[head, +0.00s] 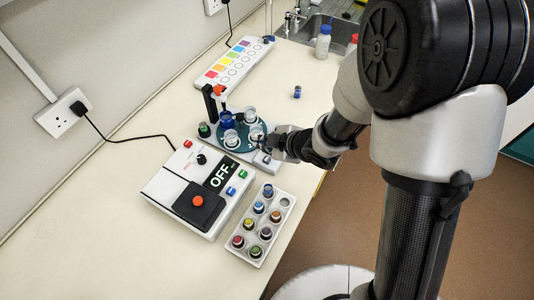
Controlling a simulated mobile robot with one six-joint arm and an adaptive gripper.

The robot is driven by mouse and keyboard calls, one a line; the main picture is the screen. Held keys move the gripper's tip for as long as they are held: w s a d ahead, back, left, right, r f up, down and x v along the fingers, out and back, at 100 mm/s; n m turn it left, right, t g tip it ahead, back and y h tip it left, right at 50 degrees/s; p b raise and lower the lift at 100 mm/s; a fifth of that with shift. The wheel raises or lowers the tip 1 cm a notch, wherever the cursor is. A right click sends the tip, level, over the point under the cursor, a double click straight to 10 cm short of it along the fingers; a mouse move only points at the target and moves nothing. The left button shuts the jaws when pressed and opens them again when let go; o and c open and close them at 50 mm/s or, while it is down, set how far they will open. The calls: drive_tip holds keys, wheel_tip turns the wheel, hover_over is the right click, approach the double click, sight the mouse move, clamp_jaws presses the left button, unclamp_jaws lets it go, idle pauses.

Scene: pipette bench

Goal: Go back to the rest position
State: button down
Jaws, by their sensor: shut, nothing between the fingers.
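My gripper (267,146) is at the end of my arm, low over the bench at the right edge of the round teal carousel (217,146). Its fingers are small and dark in the head view, shut with nothing seen between them. The carousel carries a blue vessel (226,119) and several clear beakers, one of them (250,115) at the back right. The nearest beaker (231,138) stands at the front. I cannot tell whether my fingertips touch the carousel or its white base.
A white control box (157,185) reading OFF stands in front, with a vial rack (246,241) on its right. A colour strip panel (237,65) lies behind. A lone blue vial (297,92) and a wash bottle (323,41) near the sink stand at the back.

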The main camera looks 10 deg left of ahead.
drive_tip(key=shift+r+p, duration=0.4)
drive_tip(key=shift+r, duration=0.4)
drive_tip(key=s+d+r+m+t+h+b, duration=0.1)
drive_tip(key=d+r+m+h, duration=0.2)
drive_tip(key=d+r+m, duration=0.45)
drive_tip(key=d+r+m+t+h+b, duration=0.15)
drive_tip(key=d+r+h, duration=0.3)
drive_tip(key=d, duration=0.65)
drive_tip(key=s+d+r+m+g, duration=0.1)
drive_tip(key=s+m, duration=0.4)
drive_tip(key=s, duration=0.5)
drive_tip(key=s+d+r+m+g+b, duration=0.1)
drive_tip(key=s+m, duration=0.4)
drive_tip(key=s, duration=0.6)
wheel_tip(320, 180, up, 3)
drive_tip(key=d+g, duration=0.1)
drive_tip(key=d, duration=0.1)
drive_tip(key=shift+d+f, duration=0.2)
drive_tip(key=shift+d, duration=0.1)
drive_tip(key=shift+g, duration=0.25)
